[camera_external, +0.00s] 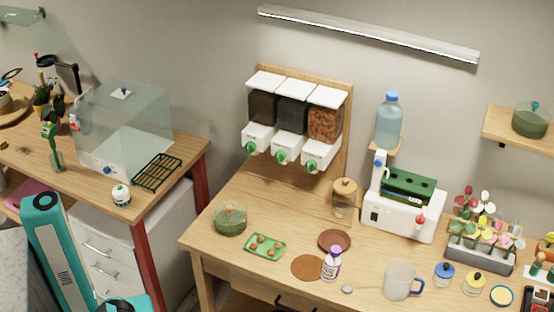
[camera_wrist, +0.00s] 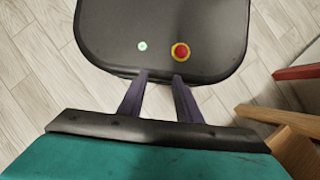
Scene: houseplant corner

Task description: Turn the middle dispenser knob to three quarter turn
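Three dispensers hang side by side on a wooden board on the wall in the external view. Each has a white lid, a white lower housing and a green knob. The middle dispenser (camera_external: 291,115) holds dark contents, and its green middle knob (camera_external: 281,157) faces the front. The exact angle of the knob is too small to tell. My gripper (camera_wrist: 161,78) shows in the wrist view with its two dark fingers apart and nothing between them. It points down over my own base, away from the dispensers. In the external view my teal arm is at the lower left, and the gripper cannot be made out.
A clear box (camera_external: 125,130) stands on the left table. The tabletop directly below the dispensers is mostly clear.

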